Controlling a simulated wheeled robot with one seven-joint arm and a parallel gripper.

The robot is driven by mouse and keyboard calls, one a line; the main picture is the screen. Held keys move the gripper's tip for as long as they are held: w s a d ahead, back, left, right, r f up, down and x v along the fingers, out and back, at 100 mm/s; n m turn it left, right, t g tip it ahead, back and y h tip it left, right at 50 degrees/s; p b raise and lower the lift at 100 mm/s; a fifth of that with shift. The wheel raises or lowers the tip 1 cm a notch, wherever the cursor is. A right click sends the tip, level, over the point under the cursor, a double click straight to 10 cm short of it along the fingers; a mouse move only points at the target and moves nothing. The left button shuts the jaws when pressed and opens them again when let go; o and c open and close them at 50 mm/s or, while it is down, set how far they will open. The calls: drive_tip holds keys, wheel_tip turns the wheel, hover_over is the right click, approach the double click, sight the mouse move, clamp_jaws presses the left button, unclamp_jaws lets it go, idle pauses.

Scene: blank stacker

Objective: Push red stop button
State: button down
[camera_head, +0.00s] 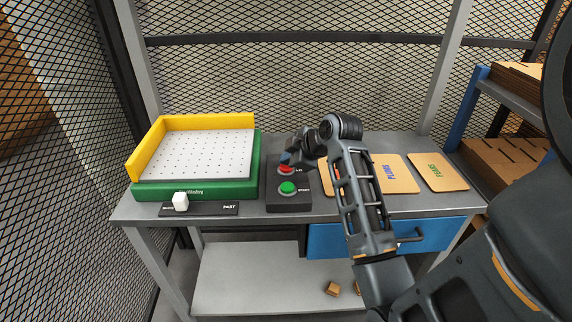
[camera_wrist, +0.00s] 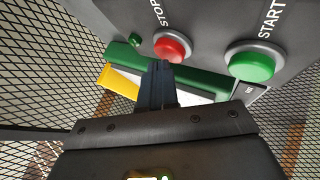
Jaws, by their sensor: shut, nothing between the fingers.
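The red stop button (camera_head: 286,170) is on the top of a dark control box (camera_head: 288,207), behind the green start button (camera_head: 288,188). In the wrist view the red button (camera_wrist: 172,46) has a light ring and the word STOP beside it. The green button (camera_wrist: 252,61) is to its right. My gripper (camera_head: 284,161) is over the far end of the box, and its fingers partly cover the red button in the head view. In the wrist view my gripper's fingertips (camera_wrist: 161,66) are shut and empty, overlapping the red button's near edge. I cannot tell whether they touch it.
A perforated white plate (camera_head: 196,156) with green base and yellow wall stands left of the box. A slow-fast slider (camera_head: 181,202) is in front of it. Labelled boards (camera_head: 437,172) lie to the right on the grey bench (camera_head: 250,215). Mesh walls enclose the back and left.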

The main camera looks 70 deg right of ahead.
sight(288, 168)
drive_tip(key=shift+r+p, duration=0.3)
drive_tip(key=shift+r, duration=0.25)
wheel_tip(288, 168, up, 5)
drive_tip(key=p, duration=0.4)
idle(0.9)
